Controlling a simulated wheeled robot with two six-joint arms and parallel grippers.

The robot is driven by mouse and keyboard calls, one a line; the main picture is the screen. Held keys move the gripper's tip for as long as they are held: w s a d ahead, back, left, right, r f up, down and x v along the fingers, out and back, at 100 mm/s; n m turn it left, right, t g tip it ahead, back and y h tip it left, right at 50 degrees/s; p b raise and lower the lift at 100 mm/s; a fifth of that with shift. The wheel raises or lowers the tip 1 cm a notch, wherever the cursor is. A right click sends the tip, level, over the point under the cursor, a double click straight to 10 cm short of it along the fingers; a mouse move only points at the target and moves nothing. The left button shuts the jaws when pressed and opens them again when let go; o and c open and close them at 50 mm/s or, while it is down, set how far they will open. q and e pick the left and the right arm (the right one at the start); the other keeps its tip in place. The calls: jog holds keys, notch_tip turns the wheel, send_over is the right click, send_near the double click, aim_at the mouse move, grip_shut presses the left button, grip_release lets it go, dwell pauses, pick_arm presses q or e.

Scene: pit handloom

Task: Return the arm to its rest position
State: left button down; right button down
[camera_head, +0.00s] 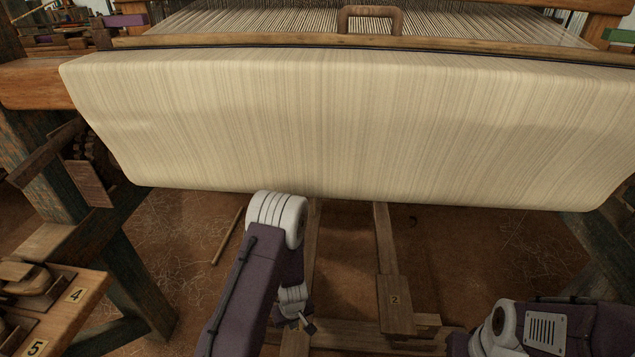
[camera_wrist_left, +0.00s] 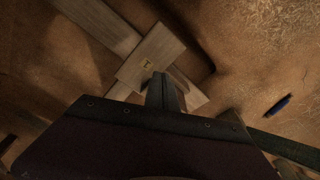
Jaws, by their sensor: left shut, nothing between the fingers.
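My left arm (camera_head: 250,280) comes in from the bottom of the head view and bends down below the cloth. My left gripper (camera_head: 303,324) points down near the treadles and is partly hidden by the arm. In the left wrist view the gripper's fingers (camera_wrist_left: 164,92) are together with nothing between them. They show in front of a wooden treadle plate (camera_wrist_left: 152,58); I cannot tell whether they touch it. My right arm (camera_head: 555,328) is at the lower right of the head view, with its gripper out of view.
Pale cloth (camera_head: 350,125) spans the loom above my left arm. A bench (camera_head: 62,318) with numbered places stands at the lower left.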

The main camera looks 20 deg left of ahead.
pick_arm(q)
jog(key=w+d+r+m+t, duration=0.15)
jog(key=w+r, duration=0.25)
jog(key=r, duration=0.4)
jog(key=w+d+r+t, duration=0.15)
jog(key=w+r, duration=0.25)
jog(key=r, duration=0.4)
jog(key=s+d+r+m+h, duration=0.1)
jog(key=s+d+r+m, duration=0.15)
jog(key=r, duration=0.35)
jog(key=s+r+m+g+p, duration=0.1)
jog(key=s+m+g, duration=0.3)
jog(key=s, duration=1)
notch_tip(320, 180, up, 37)
jog(key=p, duration=3.7)
jog(key=shift+a+m+t, duration=0.3)
jog(key=shift+a+t, duration=0.05)
jog(key=shift+t, duration=0.05)
